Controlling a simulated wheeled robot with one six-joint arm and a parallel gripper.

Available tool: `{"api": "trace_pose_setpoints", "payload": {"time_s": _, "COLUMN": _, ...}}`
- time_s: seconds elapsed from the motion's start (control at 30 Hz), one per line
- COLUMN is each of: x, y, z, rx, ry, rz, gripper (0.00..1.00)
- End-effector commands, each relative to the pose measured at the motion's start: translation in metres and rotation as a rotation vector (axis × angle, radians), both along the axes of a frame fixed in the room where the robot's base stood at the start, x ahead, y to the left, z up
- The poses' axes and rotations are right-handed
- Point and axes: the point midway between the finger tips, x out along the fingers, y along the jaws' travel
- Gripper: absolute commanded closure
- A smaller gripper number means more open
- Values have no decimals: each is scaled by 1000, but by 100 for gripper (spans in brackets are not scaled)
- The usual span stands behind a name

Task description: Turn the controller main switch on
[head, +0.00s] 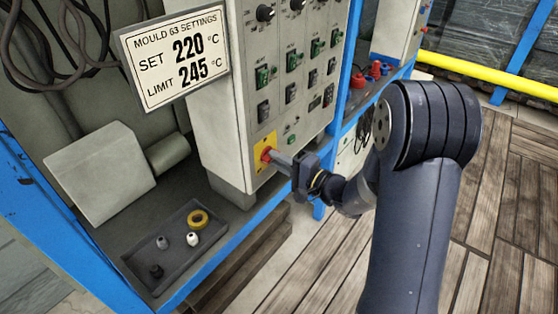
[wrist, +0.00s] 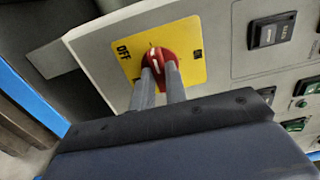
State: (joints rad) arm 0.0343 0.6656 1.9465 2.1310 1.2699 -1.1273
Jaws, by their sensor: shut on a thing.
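The main switch is a red rotary knob (head: 267,154) on a yellow plate (head: 263,144) low on the front of the grey controller cabinet (head: 222,120). In the wrist view the red knob (wrist: 157,62) has a white pointer line, and the yellow plate (wrist: 188,38) reads OFF on its left side. The mark on its right side is too small to read. The pointer stands between the two marks, roughly across the plate. My gripper (head: 274,158) reaches in from the right; its two fingers (wrist: 161,74) are shut on the knob and hide its lower part.
Rows of green and black switches (head: 263,77) cover the panel above the knob. A sign (head: 173,57) reads SET 220 °C, LIMIT 245 °C. A dark tray (head: 150,262) with small parts sits lower left on the blue-edged shelf. Wooden floor at right is open.

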Motion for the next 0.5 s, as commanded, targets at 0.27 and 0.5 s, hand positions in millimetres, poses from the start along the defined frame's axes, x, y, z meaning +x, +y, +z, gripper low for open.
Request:
{"api": "trace_pose_setpoints", "payload": {"time_s": 0.27, "x": 0, "y": 0, "z": -2, "rx": 40, "ry": 53, "rz": 0, "gripper": 100}}
{"api": "trace_pose_setpoints", "payload": {"time_s": 0.5, "x": 0, "y": 0, "z": -2, "rx": 142, "ry": 184, "rz": -1, "gripper": 100}}
